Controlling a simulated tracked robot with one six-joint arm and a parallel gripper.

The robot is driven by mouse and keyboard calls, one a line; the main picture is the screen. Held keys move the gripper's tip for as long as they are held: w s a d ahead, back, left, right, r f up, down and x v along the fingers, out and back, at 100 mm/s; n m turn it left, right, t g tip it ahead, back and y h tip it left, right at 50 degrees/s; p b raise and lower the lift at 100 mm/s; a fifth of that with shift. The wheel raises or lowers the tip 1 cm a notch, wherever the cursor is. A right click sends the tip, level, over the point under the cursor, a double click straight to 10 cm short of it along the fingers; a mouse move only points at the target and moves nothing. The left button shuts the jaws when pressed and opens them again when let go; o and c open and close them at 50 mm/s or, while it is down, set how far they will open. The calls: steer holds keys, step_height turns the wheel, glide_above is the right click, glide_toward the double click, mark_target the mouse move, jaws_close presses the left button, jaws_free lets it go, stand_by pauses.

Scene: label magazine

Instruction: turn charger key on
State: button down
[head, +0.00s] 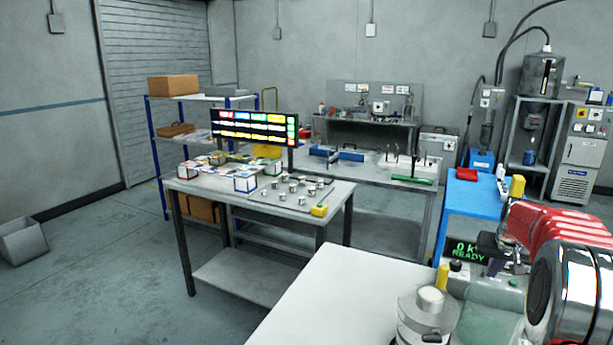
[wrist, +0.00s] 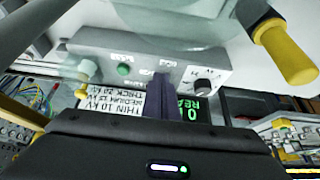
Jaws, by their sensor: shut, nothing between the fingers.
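The charger's grey control panel (wrist: 145,62) shows upside down in the wrist view. It carries a green button (wrist: 124,69), a black knob (wrist: 203,87) and small labels. A green-lit display (wrist: 190,110) beside it reads 0 and part of READY; in the head view the display (head: 467,250) reads 0 k and READY. My gripper (wrist: 161,82) is shut and empty, its dark fingertips in front of the panel between green button and black knob. I cannot make out the key; the fingers cover that part of the panel. Contact with the panel cannot be told.
A yellow-ended handle (wrist: 285,50) stands at the upper right of the wrist view. A card (wrist: 110,103) lists thin, medium and thick kV values. In the head view, a white tabletop (head: 340,295) and a blue bench (head: 478,197) lie near my arm.

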steer(key=shift+f, duration=0.8)
steer(key=shift+w+a, duration=0.25)
steer(key=shift+a, duration=0.45)
stand_by(0.3)
steer(key=shift+w+a, duration=0.4)
steer(key=shift+a, duration=0.1)
stand_by(0.5)
steer(key=shift+s+a, duration=0.25)
steer(key=shift+s, duration=0.05)
stand_by(0.5)
step_height(320, 180, up, 6)
stand_by(0.6)
